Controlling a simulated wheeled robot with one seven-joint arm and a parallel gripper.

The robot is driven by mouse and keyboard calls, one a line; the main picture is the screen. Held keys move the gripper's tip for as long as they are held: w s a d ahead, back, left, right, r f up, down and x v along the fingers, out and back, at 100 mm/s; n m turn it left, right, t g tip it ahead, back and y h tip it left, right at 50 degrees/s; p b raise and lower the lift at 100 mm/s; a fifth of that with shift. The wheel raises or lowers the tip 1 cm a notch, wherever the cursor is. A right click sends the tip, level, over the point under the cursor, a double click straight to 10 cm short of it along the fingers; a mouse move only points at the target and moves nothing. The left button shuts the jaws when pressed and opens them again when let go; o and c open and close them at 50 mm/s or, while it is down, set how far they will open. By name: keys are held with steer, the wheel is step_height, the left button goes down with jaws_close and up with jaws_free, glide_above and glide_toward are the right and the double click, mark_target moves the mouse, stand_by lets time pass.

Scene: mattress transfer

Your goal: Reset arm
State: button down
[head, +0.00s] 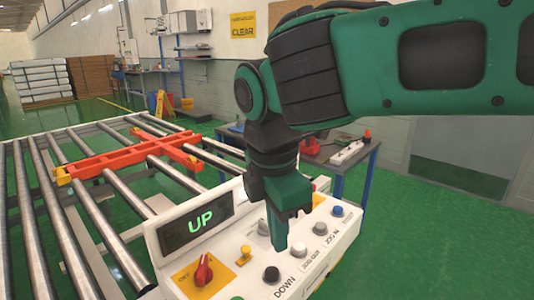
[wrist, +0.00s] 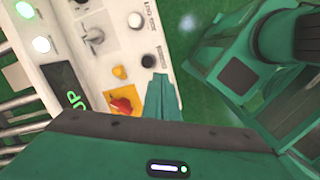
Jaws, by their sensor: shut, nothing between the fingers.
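My green arm reaches in from the upper right in the head view. My gripper (head: 279,246) points down over the white control panel (head: 344,238), its fingers together and empty. Its tip is close to the black button (head: 271,274) marked DOWN; I cannot tell whether it touches. In the wrist view the shut gripper (wrist: 162,82) appears beside the black button (wrist: 148,61). The panel's display (head: 197,219) reads UP in green. A red knob (head: 204,271) on a yellow plate and a small yellow switch (head: 243,255) sit left of the gripper.
A roller conveyor (head: 35,222) with an orange-red frame (head: 135,154) fills the left side. A work table (head: 365,157) stands behind the panel. Green floor is open at the right. Stacked pallets (head: 40,84) and a yellow CLEAR sign (head: 243,25) are further back.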

steer(key=w+d+f+m+g, duration=0.1)
steer(key=d+f+m, duration=0.2)
steer(key=d+m, duration=0.75)
steer(key=w+d+f+m, duration=0.15)
steer(key=d+m, duration=0.35)
steer(key=d, duration=1.1)
steer(key=s+d+f+m+y, duration=0.1)
steer(key=s+d+f+m, duration=0.6)
steer(key=s+d+m, duration=0.6)
steer(key=shift+s+f+m, duration=0.2)
steer(key=shift+s+m, duration=0.05)
steer(key=shift+m, duration=0.2)
steer(key=shift+d, duration=0.1)
